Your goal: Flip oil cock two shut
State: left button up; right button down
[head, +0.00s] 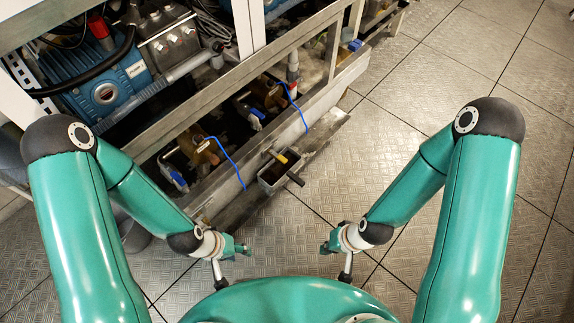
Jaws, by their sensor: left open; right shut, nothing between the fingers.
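Two brass cocks sit in the trough of the metal frame, a nearer one (207,152) and a farther one (272,97). A thin blue line runs from each over the frame's front rail. A blue-and-white lever-like part (175,177) lies beside the nearer cock and a similar one (251,112) beside the farther. I see no readable labels, so I cannot tell which is cock two. My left gripper (243,249) is open and empty, in front of the frame and apart from both cocks. My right gripper (326,247) is shut and empty over the floor, farther right.
The metal front rail (290,125) runs diagonally between my grippers and the cocks. A small dark open box (279,172) with a yellow-marked handle stands in front of it. A blue pump (100,90) with hoses sits behind at left. The tiled floor at right is clear.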

aim_at(282, 159)
jog(key=u, duration=0.1)
jog(key=k, duration=0.15)
jog(key=z, duration=0.95)
jog(key=i, duration=0.15)
jog(key=u, duration=3.05)
jog(key=k, duration=0.5)
jog(key=z, duration=1.1)
jog(key=i, duration=0.8)
jog(key=z, duration=0.15)
